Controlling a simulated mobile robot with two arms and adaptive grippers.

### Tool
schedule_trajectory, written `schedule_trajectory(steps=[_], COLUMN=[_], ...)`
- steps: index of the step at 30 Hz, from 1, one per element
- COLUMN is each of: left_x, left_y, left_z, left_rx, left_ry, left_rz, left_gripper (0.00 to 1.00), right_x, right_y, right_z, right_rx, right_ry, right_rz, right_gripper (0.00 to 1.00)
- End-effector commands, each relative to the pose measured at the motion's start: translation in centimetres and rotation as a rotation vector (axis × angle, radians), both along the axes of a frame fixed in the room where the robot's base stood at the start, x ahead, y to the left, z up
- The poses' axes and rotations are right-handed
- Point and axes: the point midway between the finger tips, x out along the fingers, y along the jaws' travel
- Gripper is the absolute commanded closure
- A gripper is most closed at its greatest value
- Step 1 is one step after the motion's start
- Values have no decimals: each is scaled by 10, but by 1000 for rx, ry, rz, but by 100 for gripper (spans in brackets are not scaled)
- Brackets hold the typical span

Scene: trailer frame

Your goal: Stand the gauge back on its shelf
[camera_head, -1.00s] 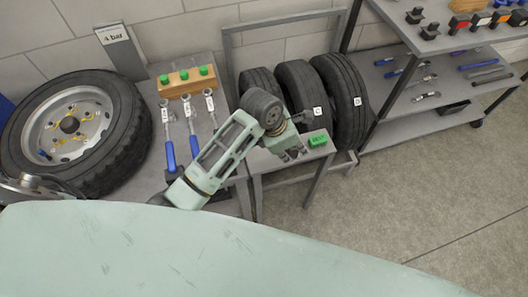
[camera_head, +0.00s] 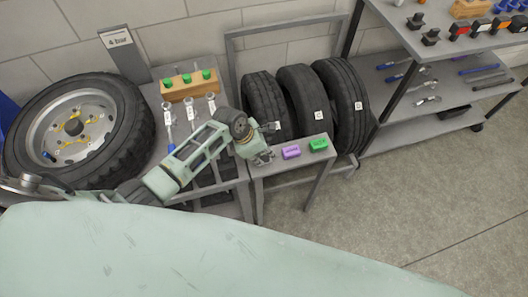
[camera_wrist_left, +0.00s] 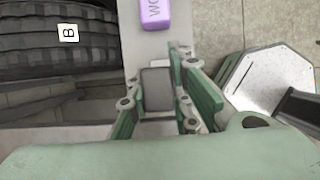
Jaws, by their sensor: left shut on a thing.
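My left gripper (camera_head: 264,160) is over the left end of the small grey shelf (camera_head: 300,160) in front of the tyres. In the left wrist view its green fingers (camera_wrist_left: 158,78) are around a grey block (camera_wrist_left: 157,82), which may be the gauge; most of it is hidden. I cannot tell whether it touches the shelf. A purple block (camera_head: 291,152) stands on the shelf just right of the gripper, and it also shows in the left wrist view (camera_wrist_left: 156,12). A green block (camera_head: 318,145) stands farther right. My right gripper is not in view.
Tyres marked B (camera_head: 265,105), C (camera_head: 302,100) and D (camera_head: 341,95) stand behind the shelf. A wheel (camera_head: 75,130) lies at the left, near a wooden block with green tops (camera_head: 190,85). A tool rack (camera_head: 420,105) stands at the right.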

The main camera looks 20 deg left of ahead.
Motion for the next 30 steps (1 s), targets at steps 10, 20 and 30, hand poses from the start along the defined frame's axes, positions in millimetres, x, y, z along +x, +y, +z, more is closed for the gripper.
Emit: schedule_trajectory(steps=[10, 20, 30], left_x=[1, 0, -2], left_y=[0, 0, 4], left_z=[-2, -2, 15], left_rx=[-1, -1, -1], left_ry=[-2, -1, -4], left_rz=[0, 0, 0], left_gripper=[78, 62, 62], right_x=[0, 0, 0], right_y=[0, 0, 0], right_z=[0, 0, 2], right_rx=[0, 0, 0], right_ry=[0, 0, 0], right_rz=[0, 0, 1], right_gripper=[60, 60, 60])
